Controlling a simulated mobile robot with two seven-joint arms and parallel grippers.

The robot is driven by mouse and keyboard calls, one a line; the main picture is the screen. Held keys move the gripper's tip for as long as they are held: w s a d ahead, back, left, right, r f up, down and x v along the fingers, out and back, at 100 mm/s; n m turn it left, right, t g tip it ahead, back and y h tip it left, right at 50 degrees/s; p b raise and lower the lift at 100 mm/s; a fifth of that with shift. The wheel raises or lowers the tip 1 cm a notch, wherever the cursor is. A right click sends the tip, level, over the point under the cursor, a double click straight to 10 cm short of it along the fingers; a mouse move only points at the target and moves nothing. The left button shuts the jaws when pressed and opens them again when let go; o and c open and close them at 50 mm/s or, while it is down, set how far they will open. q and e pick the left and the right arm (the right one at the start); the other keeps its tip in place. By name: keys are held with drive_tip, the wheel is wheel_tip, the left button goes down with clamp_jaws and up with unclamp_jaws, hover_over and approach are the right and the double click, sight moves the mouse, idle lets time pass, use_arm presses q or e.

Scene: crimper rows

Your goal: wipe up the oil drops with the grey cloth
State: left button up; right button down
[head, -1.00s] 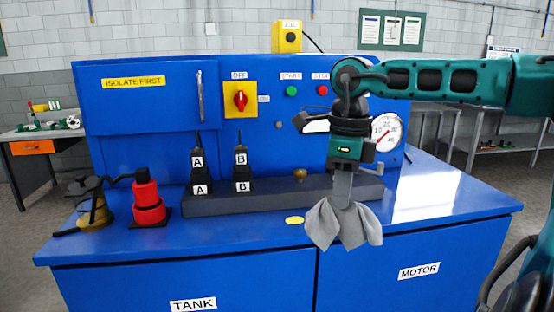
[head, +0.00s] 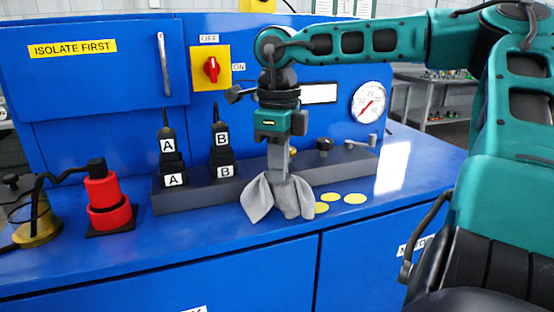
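The grey cloth (head: 279,197) hangs bunched from my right gripper (head: 279,170), which is shut on it. Its lower edge is at the blue bench top, just left of the oil drops; I cannot tell whether it presses on the surface. Three yellow oil drops show on the bench top: one at the back (head: 331,197), one at the right (head: 355,199), and one nearest the cloth (head: 321,208), close to its right edge. The cloth may hide more of the surface behind it. My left gripper is not in view.
A dark grey rail (head: 190,200) runs behind the cloth, bearing black plugs marked A and B (head: 222,170). A red cylinder (head: 108,200) and a brass-based device (head: 38,232) stand at the left. A gauge (head: 369,101) is on the blue panel. The right bench top is clear.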

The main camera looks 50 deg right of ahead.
wheel_tip(320, 180, down, 4)
drive_tip(key=shift+r+b, duration=0.1)
drive_tip(key=shift+b, duration=1.05)
drive_tip(key=shift+f+b, duration=0.4)
drive_tip(key=shift+f, duration=0.15)
drive_tip(key=shift+r, duration=0.1)
drive_tip(key=c, duration=1.6)
unclamp_jaws()
drive_tip(key=shift+c, duration=0.2)
drive_tip(key=o, duration=1.4)
drive_tip(key=shift+c, duration=0.2)
